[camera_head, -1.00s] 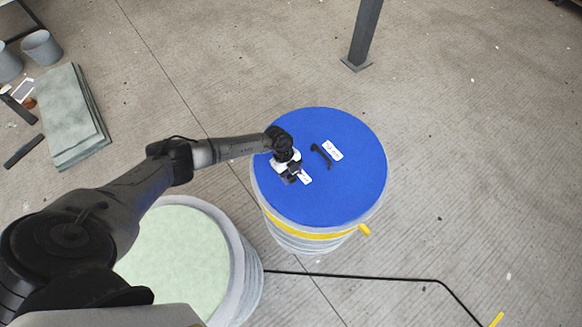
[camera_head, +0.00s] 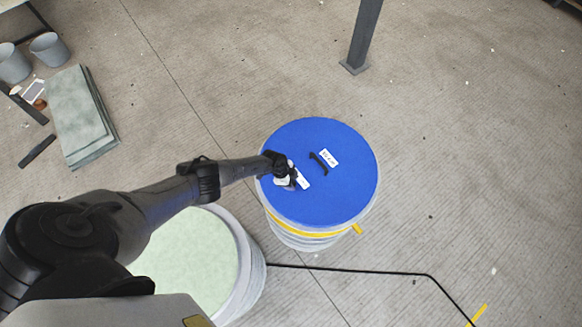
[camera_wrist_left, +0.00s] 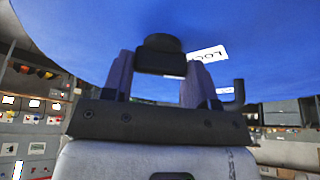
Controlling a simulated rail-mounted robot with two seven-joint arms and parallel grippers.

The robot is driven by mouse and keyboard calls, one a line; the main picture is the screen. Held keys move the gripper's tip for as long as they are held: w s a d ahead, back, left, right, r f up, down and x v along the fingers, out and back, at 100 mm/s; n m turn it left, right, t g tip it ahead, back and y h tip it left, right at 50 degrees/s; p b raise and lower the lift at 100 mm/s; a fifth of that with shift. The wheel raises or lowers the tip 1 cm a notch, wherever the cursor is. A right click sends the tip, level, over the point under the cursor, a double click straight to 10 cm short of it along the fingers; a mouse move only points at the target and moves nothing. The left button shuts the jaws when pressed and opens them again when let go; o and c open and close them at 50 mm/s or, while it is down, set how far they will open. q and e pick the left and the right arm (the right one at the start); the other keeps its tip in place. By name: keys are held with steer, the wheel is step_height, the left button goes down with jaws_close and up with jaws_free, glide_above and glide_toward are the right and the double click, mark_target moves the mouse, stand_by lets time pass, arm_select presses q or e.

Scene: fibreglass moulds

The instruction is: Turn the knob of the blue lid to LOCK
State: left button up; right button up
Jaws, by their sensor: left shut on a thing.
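The blue lid (camera_head: 335,200) lies on a round pale drum, right of centre in the head view; it also fills the top of the left wrist view (camera_wrist_left: 100,35). The black knob (camera_wrist_left: 160,55) stands between the two fingers of my left gripper (camera_wrist_left: 158,82), which is shut on it. In the head view, my left gripper (camera_head: 290,181) is over the lid's left part and hides the knob. A white label reading LOCK (camera_wrist_left: 207,53), partly visible, is right of the knob in the wrist view. The knob's exact pointing direction cannot be told. My right gripper is not in view.
A black handle (camera_head: 318,162) and another white label (camera_head: 329,158) are on the lid. A drum with a pale green top (camera_head: 190,260) stands nearer. A grey post (camera_head: 362,40) stands behind.

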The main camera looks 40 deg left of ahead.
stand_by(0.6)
arm_select(q)
steer(key=o, duration=0.9)
steer(key=shift+o, duration=0.2)
steer(key=shift+r, duration=0.1)
steer(key=shift+a+r+p, duration=0.1)
steer(key=shift+r+p, duration=0.25)
steer(key=shift+p, duration=0.25)
steer(key=p+v, duration=0.8)
steer(key=v, duration=0.5)
steer(key=shift+s, duration=0.15)
steer(key=shift+f, duration=0.1)
